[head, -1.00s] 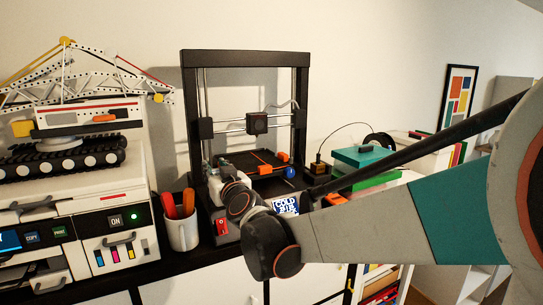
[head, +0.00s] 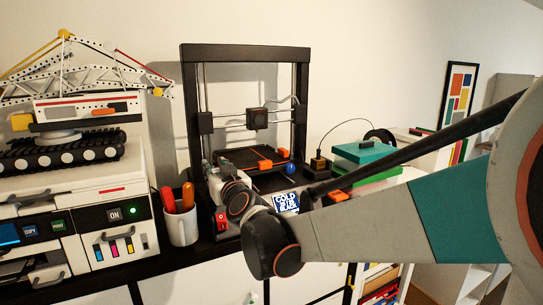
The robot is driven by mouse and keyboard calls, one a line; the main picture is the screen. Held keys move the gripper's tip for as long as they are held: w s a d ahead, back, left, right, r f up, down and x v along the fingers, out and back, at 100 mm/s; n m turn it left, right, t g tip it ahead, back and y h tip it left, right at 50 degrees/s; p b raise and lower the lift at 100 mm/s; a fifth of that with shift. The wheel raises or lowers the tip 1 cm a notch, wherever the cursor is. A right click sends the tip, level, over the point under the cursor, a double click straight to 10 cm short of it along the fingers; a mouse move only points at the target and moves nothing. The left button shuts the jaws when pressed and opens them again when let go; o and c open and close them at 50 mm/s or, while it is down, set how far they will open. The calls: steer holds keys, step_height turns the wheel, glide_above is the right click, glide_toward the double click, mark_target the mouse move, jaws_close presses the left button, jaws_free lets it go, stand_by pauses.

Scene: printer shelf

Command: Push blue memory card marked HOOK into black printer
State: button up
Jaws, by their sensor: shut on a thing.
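The black printer (head: 188,95) is an open-frame 3D printer with a black bed and orange clips, standing on the black shelf top. My gripper (head: 228,161) is at the printer's front left, low beside the bed. My wrist and elbow cover much of it. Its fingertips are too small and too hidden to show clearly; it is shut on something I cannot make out. I cannot pick out the blue memory card marked HOOK, nor the printer's card slot. A red switch (head: 222,222) shows on the printer's front, left of my wrist.
A blue-and-white card reading COLD (head: 286,202) is right of my wrist. A white cup (head: 182,229) with red-orange handles stands left of the printer, near a white machine (head: 80,185). Teal and green boxes (head: 365,152) are at right. A small blue ball (head: 290,168) is near the bed.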

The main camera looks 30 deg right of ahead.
steer(key=shift+s+f+b, duration=0.1)
steer(key=shift+f+b, duration=1)
steer(key=shift+f, duration=0.25)
steer(key=o, duration=0.9)
steer(key=shift+c, duration=0.2)
steer(key=shift+s, duration=0.1)
steer(key=s, duration=1.1)
steer(key=shift+s, duration=0.4)
